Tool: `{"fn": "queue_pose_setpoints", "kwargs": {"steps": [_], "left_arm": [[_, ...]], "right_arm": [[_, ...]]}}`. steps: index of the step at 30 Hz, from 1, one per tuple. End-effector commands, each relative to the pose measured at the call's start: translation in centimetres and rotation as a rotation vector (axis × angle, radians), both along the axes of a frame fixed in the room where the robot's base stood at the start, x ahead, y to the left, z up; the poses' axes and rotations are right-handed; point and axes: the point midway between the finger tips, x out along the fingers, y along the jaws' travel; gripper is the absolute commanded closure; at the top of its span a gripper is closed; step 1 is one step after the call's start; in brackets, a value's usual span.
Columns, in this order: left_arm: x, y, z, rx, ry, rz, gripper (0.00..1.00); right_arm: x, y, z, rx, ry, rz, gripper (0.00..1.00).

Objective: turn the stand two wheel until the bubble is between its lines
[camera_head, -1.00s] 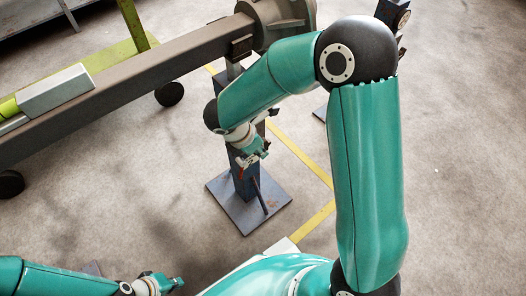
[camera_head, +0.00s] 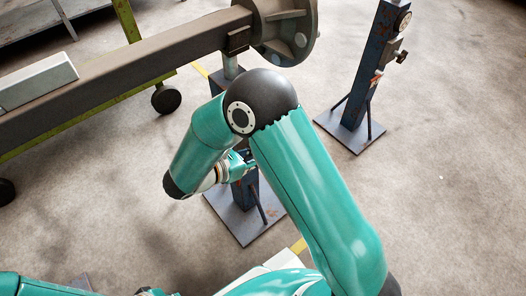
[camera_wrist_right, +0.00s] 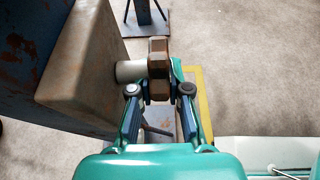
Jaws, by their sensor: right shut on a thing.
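In the right wrist view a worn brown wheel (camera_wrist_right: 158,62) sits at the end of a pale shaft (camera_wrist_right: 130,72) coming out of a brown block (camera_wrist_right: 88,75). My right gripper (camera_wrist_right: 159,92) is shut on the wheel's near edge. In the head view my right gripper (camera_head: 238,165) is beside the blue stand (camera_head: 243,193) under the axle, and my forearm hides much of it; the wheel cannot be made out there. My left gripper (camera_head: 150,292) is barely visible at the bottom edge, its jaws cut off. No bubble or lines can be seen in either view.
The axle beam (camera_head: 140,58) crosses the upper left, ending in a round hub (camera_head: 284,30). A grey box (camera_head: 38,80) lies on the beam. Another blue stand (camera_head: 372,75) is at the upper right. The concrete floor is free on the right.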

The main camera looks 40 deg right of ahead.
Motion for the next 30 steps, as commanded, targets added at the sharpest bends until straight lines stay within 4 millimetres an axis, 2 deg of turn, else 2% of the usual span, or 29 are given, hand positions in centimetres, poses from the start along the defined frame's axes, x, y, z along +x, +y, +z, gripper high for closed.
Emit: {"fn": "queue_pose_setpoints", "kwargs": {"steps": [17,18,19,30], "left_arm": [[0.0,0.0,-0.16,0.0,0.0,0.0,1.0],[0.0,0.0,-0.16,0.0,0.0,0.0,1.0],[0.0,0.0,-0.16,0.0,0.0,0.0,1.0],[0.01,0.0,-0.09,0.0,0.0,0.0,1.0]], "right_arm": [[0.34,0.19,-0.08,-0.032,-0.01,0.011,1.0],[0.34,0.19,-0.08,-0.032,-0.01,0.011,0.79],[0.34,0.19,-0.06,-0.032,-0.01,0.011,0.74],[0.14,0.4,0.11,-0.036,-0.006,0.005,0.73]]}}
